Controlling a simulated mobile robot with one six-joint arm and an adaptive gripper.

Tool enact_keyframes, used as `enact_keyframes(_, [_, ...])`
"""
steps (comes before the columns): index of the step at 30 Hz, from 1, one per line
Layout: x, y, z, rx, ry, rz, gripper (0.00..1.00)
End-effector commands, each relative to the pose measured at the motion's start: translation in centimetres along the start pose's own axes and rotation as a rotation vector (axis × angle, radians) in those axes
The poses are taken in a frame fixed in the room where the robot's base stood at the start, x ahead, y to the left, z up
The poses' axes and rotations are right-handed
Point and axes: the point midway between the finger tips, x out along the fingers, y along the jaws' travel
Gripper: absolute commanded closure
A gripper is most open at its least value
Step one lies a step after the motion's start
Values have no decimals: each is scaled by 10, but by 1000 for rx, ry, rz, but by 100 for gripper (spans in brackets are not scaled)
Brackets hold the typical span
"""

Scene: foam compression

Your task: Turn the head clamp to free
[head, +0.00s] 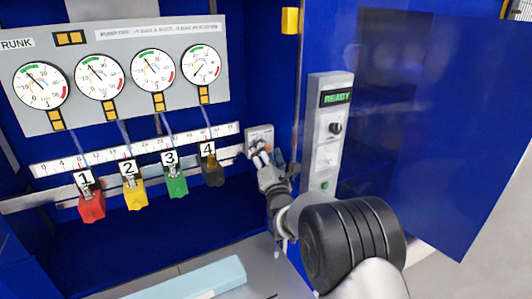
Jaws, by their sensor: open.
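A small grey plate (257,134) with a red-orange mark and a pale lever-like part is fixed at the right end of the rail, next to the block numbered 4. It looks like the head clamp, but its label and setting are too small to read. My gripper (262,158) is at the lower part of this plate, its fingers pointing up at it. The fingers are open and overlap the plate in the picture, hiding part of it. I cannot tell whether they touch the lever.
Red (91,207), yellow (134,196), green (177,184) and dark (213,174) numbered blocks hang left along a ruled rail (60,167) under several dials. A control panel (329,135) reading READY stands right of my gripper, by the open blue door (430,130). A light-blue slab (190,282) lies in front.

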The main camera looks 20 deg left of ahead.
Motion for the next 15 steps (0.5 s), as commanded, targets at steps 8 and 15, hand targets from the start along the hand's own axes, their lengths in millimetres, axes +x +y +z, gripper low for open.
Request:
enact_keyframes(8, [5, 0, 0, 0, 0, 0, 38])
enact_keyframes(15, [5, 0, 0, 0, 0, 0, 48])
